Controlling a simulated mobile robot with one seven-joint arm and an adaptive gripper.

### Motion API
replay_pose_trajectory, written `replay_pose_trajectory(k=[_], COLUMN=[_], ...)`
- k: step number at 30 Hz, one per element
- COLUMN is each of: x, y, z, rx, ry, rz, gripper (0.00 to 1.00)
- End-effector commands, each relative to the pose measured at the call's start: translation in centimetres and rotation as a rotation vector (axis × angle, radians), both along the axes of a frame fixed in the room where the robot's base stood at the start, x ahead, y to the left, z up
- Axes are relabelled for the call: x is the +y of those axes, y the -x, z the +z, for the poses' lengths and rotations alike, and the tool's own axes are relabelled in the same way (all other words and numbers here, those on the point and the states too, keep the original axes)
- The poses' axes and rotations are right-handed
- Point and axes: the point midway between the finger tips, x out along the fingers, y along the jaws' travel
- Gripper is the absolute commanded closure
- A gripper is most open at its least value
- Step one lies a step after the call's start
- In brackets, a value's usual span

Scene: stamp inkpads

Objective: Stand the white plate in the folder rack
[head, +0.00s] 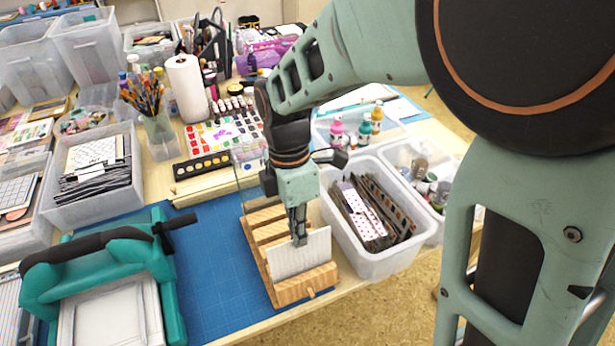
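The white plate (290,259) stands roughly upright at the wooden folder rack (292,287), in a gap near the rack's front end. Its face turns toward me, and its lower edge is hidden behind the front slat. My gripper (299,241) points down from above at the plate's top edge. The fingers look close together, with one finger in front of the plate, so it appears shut on the plate. The other finger is hidden behind the plate. The rack's other slots, behind the plate, look empty.
A blue cutting mat (212,288) lies under the rack. A teal press (100,275) stands at the left. A clear bin (385,262) of folders is close on the right. Palettes and a paper roll (188,90) are behind.

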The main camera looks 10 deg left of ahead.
Motion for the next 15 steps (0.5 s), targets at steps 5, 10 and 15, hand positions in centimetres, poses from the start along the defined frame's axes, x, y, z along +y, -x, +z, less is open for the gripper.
replay_pose_trajectory(k=[5, 10, 15], x=[-0.01, -0.01, -0.01], y=[0.01, 0.02, 0.02], z=[-0.11, -0.1, -0.1], rx=[0.0, 0.0, 0.0], ry=[0.0, 0.0, 0.0], rz=[0.0, 0.0, 0.0], gripper=[1.0, 0.94, 0.76])
